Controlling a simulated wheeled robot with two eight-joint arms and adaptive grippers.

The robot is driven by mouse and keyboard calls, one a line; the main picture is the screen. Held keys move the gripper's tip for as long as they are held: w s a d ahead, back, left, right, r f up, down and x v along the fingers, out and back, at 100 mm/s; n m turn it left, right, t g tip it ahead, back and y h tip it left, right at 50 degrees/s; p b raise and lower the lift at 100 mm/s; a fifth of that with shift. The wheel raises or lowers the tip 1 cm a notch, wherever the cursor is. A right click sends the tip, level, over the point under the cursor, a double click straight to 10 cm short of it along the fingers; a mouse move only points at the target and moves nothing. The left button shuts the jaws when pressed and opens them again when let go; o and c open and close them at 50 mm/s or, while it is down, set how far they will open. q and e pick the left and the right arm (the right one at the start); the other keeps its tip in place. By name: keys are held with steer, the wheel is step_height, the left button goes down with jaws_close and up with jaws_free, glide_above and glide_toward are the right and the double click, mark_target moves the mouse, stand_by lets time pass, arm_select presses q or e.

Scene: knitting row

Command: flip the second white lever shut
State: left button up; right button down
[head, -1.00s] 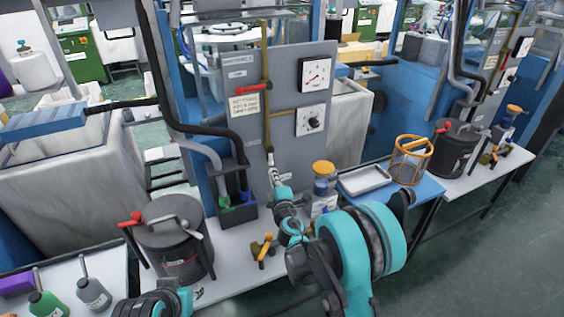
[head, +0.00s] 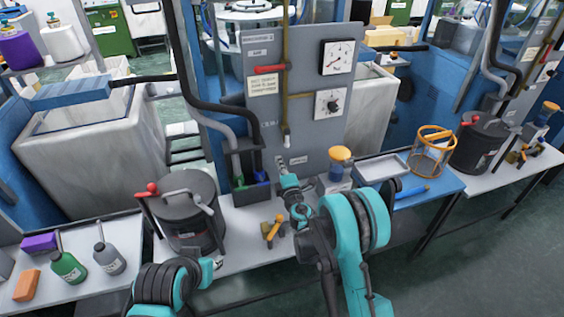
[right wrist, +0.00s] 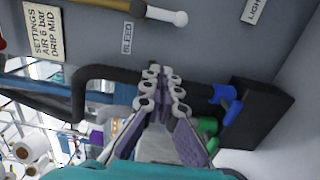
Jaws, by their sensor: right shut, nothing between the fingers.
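A white lever (head: 286,138) hangs straight down at the lower end of the brass pipe on the grey panel (head: 308,110). It also shows at the top of the right wrist view (right wrist: 165,15), with a rounded white end, near the BLEED label. I cannot tell from the frames which lever counts as second. My right gripper (head: 280,161) is shut and empty, its tips just below the lever's end and apart from it; its fingers also show in the right wrist view (right wrist: 162,72). My left gripper (head: 216,264) is low, in front of the dark drum; its jaws are too small to judge.
A red lever (head: 270,69) and two dials sit on the panel. A dark lidded drum (head: 188,210), a yellow valve (head: 272,229) and a yellow-topped jar (head: 340,165) stand on the bench. A black bin (right wrist: 262,115) with green and blue tools is fixed beside the panel.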

mark_target(287, 139)
steer(key=w+d+b, duration=0.1)
steer(key=w+b, duration=0.1)
steer(key=w, duration=0.7)
steer(key=shift+d+b, duration=0.25)
steer(key=shift+b, duration=0.1)
steer(key=shift+w, duration=0.1)
steer(key=shift+f, duration=0.1)
